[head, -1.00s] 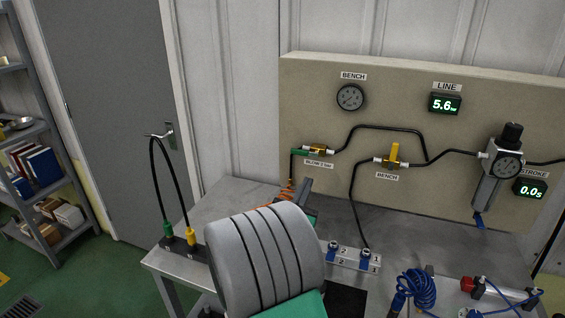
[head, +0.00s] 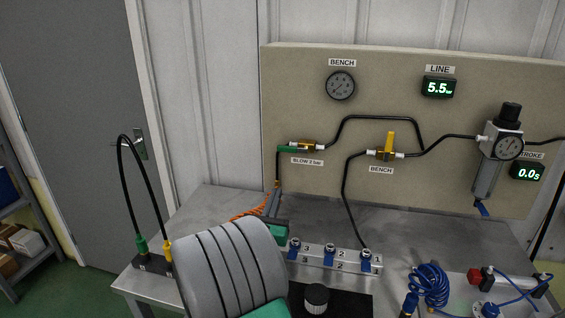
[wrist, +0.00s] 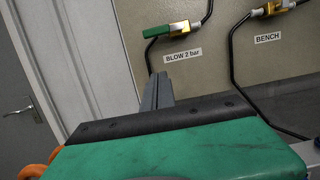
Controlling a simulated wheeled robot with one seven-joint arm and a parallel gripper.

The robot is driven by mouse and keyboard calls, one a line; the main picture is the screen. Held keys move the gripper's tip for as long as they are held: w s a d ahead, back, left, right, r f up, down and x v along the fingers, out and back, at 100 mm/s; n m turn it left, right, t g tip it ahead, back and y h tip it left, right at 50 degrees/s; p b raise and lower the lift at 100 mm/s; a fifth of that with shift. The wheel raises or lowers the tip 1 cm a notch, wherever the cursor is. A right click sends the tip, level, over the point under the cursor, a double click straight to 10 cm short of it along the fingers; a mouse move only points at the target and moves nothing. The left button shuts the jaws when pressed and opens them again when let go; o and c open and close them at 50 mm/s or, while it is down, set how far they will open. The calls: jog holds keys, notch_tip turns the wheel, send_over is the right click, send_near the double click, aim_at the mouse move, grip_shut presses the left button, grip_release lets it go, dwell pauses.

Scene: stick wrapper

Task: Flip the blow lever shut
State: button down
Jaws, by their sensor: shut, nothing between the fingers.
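The blow lever (head: 290,149) is a green handle on a brass valve (head: 309,146) above the "BLOW 2 bar" label. It lies flat, about in line with the valve, pointing left; it also shows in the wrist view (wrist: 156,31). My gripper (wrist: 159,77) is shut and empty, its grey fingers pointing up at the panel below the lever. A gap shows between fingertips and lever in the picture; the depth between them is hard to tell. In the head view my grey arm hides part of the gripper (head: 273,198).
The yellow bench lever (head: 390,141) stands upright on the neighbouring valve. Black hoses (head: 347,190) run down the panel. A manifold with blue fittings (head: 330,257), a blue coiled hose (head: 431,285) and a black hose loop (head: 140,180) are on the bench.

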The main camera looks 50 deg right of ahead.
aim_at(287, 149)
jog(key=w+d+r+p, duration=0.3)
jog(key=d+r+p, duration=0.2)
jog(key=d, duration=0.3)
jog(key=shift+w+d+r, duration=0.15)
jog(key=shift+w+r, duration=0.1)
jog(key=shift+r, duration=0.35)
jog(key=shift+r, duration=0.1)
